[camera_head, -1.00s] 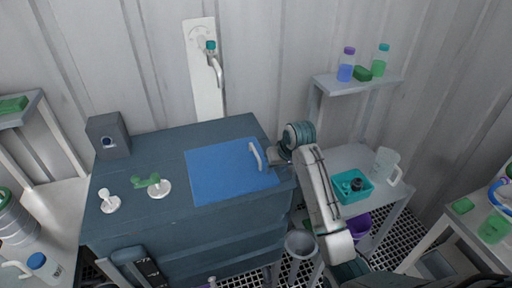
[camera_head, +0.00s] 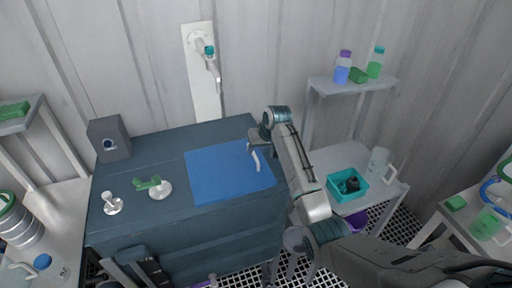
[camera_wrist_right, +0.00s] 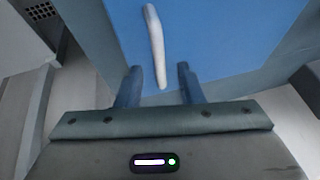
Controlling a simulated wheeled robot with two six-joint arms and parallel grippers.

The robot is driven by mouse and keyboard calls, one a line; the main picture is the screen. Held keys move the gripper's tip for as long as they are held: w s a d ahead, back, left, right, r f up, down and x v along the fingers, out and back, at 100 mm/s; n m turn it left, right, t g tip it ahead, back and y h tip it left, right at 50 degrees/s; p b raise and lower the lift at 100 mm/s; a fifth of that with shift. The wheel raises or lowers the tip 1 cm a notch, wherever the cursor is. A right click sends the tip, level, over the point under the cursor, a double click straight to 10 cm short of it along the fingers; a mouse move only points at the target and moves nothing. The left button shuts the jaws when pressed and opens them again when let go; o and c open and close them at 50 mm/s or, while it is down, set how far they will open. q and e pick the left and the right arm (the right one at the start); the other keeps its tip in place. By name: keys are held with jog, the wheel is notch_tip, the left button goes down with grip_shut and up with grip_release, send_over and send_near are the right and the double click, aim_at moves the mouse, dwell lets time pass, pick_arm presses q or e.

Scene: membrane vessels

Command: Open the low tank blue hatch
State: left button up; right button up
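The blue hatch (camera_head: 225,178) lies flat and closed on top of the dark blue-grey low tank (camera_head: 135,222). Its white bar handle (camera_head: 256,161) is near the hatch's right edge. My right gripper (camera_head: 255,145) is at the handle's far end, just above the hatch. In the right wrist view, the gripper (camera_wrist_right: 159,82) is open, its two dark fingers apart. The near end of the white handle (camera_wrist_right: 156,45) shows between the fingertips, and I cannot tell whether they touch it. The far end of the handle is partly hidden by the gripper in the head view.
White fittings and a green-handled valve (camera_head: 155,187) stand left of the hatch. A grey box (camera_head: 108,139) sits at the tank's back left corner. A wall valve panel (camera_head: 203,70) is behind. A side table with a teal bin (camera_head: 347,199) stands on the right.

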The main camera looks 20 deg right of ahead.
jog(key=shift+x, duration=1)
grip_shut()
jog(key=shift+w+r, duration=0.1)
